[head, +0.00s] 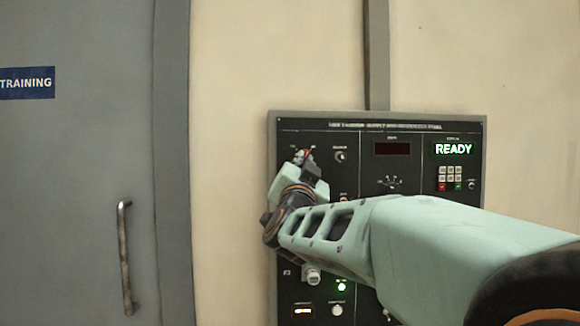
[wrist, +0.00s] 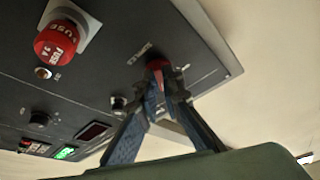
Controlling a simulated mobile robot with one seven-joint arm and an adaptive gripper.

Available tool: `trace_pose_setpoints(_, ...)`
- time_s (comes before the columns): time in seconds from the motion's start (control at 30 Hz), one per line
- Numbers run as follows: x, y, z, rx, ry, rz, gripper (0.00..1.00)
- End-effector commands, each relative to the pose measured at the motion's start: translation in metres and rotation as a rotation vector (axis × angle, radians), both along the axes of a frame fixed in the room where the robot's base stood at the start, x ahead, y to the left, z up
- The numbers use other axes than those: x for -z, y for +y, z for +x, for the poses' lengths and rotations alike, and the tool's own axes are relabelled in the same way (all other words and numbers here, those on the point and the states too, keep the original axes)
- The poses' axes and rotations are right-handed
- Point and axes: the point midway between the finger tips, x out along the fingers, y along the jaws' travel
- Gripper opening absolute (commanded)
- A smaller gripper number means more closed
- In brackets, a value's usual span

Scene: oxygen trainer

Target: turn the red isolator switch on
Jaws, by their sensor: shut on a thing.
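The red isolator switch (wrist: 156,65) is on the dark panel, mostly hidden between my fingertips in the wrist view. Only a small red part of it shows there, and a thin bit of red (head: 309,153) shows at the panel's upper left in the head view. My gripper (wrist: 160,82) is shut on the switch, one blue-grey finger on each side. In the head view my gripper (head: 302,158) is small and partly hidden by my wrist. The switch's exact angle cannot be read.
The control panel (head: 360,165) has a green READY display (head: 454,149), a dark red display (head: 392,149) and a keypad (head: 451,173). A red fuse cap (wrist: 57,40) stands out near the switch. A grey door with a handle (head: 125,258) is at left.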

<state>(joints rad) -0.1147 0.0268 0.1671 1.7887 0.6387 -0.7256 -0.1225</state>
Motion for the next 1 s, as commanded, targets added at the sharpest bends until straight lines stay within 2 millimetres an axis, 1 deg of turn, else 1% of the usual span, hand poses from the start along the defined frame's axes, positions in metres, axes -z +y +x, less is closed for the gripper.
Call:
trace_pose_setpoints(0.2,-0.0021,0.0033,0.0003,-0.004,0.010,0.150,0.00)
trace_pose_setpoints(0.4,-0.0026,0.0030,0.0001,-0.001,0.011,0.240,0.00)
trace_pose_setpoints(0.63,-0.0024,0.0030,0.0000,-0.001,0.014,0.285,0.00)
trace_pose_setpoints(1.0,-0.0023,0.0027,-0.0001,0.000,0.013,0.293,0.00)
